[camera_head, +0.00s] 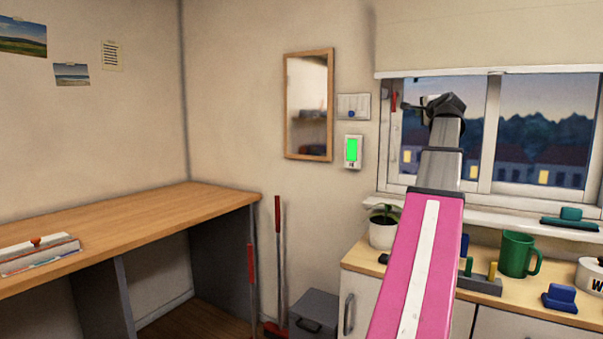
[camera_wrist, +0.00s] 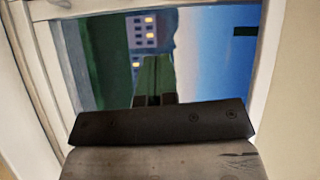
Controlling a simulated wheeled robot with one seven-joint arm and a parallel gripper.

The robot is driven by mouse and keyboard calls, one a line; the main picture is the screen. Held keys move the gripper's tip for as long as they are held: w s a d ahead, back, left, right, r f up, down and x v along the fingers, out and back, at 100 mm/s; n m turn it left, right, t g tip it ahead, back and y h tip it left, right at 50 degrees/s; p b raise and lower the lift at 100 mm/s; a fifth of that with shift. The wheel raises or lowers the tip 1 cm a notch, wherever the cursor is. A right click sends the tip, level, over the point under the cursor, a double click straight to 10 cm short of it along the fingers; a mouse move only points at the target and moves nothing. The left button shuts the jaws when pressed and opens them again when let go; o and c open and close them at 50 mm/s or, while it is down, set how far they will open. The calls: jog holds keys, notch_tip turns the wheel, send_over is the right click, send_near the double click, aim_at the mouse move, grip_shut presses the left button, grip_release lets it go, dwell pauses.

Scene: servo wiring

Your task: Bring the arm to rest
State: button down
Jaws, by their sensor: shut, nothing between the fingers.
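My arm (camera_head: 418,265), pink with a white stripe, reaches up from the lower middle of the head view. It stands raised in front of the window (camera_head: 535,130). My gripper (camera_head: 408,106) is at its top, dark and small, level with the upper part of the window and pointing left. In the wrist view my gripper (camera_wrist: 155,100) shows as dark fingers beyond a dark bar. It is shut with nothing held. The window (camera_wrist: 205,55) fills much of the wrist view, turned on its side.
A mirror (camera_head: 309,105) and a green-lit device (camera_head: 352,150) hang on the wall.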

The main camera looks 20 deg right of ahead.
jog(key=w+a+f+n+g+y, duration=0.1)
jog(key=w+a+f, duration=0.25)
jog(key=f, duration=0.35)
jog(key=w+a+f+n+g+y, duration=0.1)
jog(key=w+a+f+n, duration=0.2)
jog(key=f, duration=0.5)
jog(key=w+a+f+g+y, duration=0.1)
jog(key=w+a+f, duration=0.2)
jog(key=a+f, duration=0.3)
jog(key=w+a+f+n+g+y, duration=0.1)
jog(key=w+a+f+n+g, duration=0.15)
jog(key=a+f, duration=0.65)
jog(key=w+a+f+n+g+y, duration=0.1)
jog(key=a+f+n+g+y, duration=0.3)
jog(key=f, duration=0.9)
jog(key=s+a+f+n+g+h, duration=0.1)
jog(key=s+a+f+n, duration=0.15)
jog(key=a+f, duration=0.55)
jog(key=s+a+f+n+g+h, duration=0.1)
jog(key=s+a+f, duration=0.2)
jog(key=a+f, duration=0.5)
jog(key=s+a+f+n+g, duration=0.2)
jog(key=s+a+f+n, duration=0.1)
jog(key=s+a+f, duration=0.3)
jog(key=s+a+f+n+g+h, duration=0.1)
jog(key=s+a+f+n+g, duration=0.2)
jog(key=s+a+f, duration=0.4)
notch_tip(320, 180, down, 4)
jog(key=shift+s+r, duration=0.1)
jog(key=shift+s, duration=0.4)
